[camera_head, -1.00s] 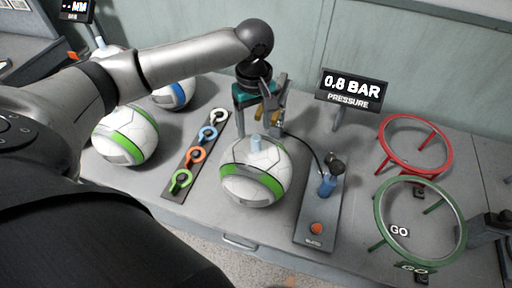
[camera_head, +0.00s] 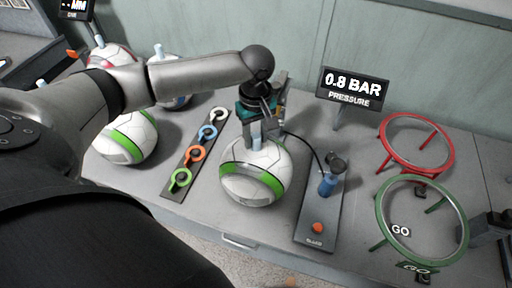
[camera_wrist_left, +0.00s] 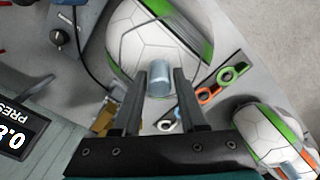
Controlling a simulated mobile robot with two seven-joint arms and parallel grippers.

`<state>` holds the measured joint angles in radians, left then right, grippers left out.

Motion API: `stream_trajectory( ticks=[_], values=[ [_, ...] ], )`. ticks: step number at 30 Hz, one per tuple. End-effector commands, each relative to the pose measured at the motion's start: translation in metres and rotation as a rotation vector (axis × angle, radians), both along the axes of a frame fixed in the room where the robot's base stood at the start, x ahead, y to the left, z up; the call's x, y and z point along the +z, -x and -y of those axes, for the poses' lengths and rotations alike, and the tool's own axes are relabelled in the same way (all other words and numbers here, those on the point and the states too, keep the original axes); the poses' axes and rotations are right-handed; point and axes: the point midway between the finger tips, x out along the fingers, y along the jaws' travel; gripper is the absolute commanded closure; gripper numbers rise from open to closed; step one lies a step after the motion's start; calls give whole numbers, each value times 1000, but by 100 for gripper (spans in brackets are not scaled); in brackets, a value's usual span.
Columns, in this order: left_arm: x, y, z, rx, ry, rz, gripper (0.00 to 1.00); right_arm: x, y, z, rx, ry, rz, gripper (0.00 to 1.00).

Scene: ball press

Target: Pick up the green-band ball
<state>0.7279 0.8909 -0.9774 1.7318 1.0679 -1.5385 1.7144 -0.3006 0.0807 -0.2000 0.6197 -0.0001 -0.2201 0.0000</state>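A white ball with a green band (camera_head: 240,184) sits on the bench below my left gripper (camera_head: 260,138). In the left wrist view the same ball (camera_wrist_left: 140,45) has a short blue-grey peg (camera_wrist_left: 159,78) standing on top. My left gripper's fingers (camera_wrist_left: 159,88) point down at the ball, one on each side of the peg. They are partly closed, with a small gap to the peg still showing. A second green-band ball (camera_head: 133,142) sits at the left, and also shows in the wrist view (camera_wrist_left: 262,138).
A strip with coloured rings (camera_head: 196,153) lies left of the middle ball. A pump plate (camera_head: 319,212) with a hose is close on its right. A pressure sign (camera_head: 352,88), a red ring stand (camera_head: 384,135) and a green ring stand (camera_head: 463,240) stand further right.

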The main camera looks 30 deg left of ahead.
Motion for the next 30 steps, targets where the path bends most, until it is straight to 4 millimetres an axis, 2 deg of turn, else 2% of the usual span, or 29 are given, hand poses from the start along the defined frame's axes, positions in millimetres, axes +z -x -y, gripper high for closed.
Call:
stream_trajectory(
  ticks=[1,9,11,30],
  values=[
    [0,0,0,0,0,0,65,0,-1,0,0,0,1,100],
    [0,0,0,0,0,0,95,0,-1,0,0,0,1,100],
    [0,0,0,0,0,0,100,0,-1,0,0,0,2,100],
    [0,0,0,0,-1,-1,100,0,-1,0,0,0,2,100]
  ],
)
